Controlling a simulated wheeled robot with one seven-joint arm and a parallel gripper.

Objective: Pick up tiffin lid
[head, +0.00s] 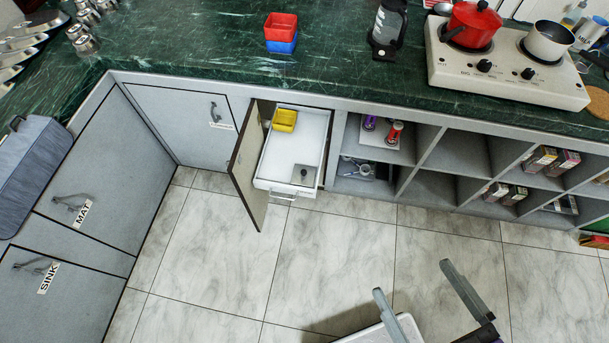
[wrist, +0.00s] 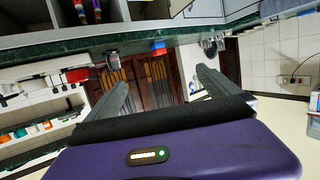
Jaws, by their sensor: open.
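A small grey square piece (head: 303,174) with a dark spot on top lies in the front right of the open white drawer (head: 292,150); it looks like the tiffin lid, though I cannot be sure. A yellow square container (head: 285,120) sits at the drawer's back left. A red box (head: 281,25) is stacked on a blue box (head: 281,43) on the counter; this stack also shows in the wrist view (wrist: 158,48). My gripper (head: 412,278) is open and empty over the floor, to the right of and in front of the drawer. In the wrist view its fingers (wrist: 160,78) are spread apart.
A cabinet door (head: 248,165) stands open at the drawer's left. Open shelves (head: 460,155) with bottles and boxes are to the right. The green counter (head: 200,50) carries a stove (head: 505,70) with a red pot (head: 473,24). The tiled floor (head: 220,260) before the drawer is clear.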

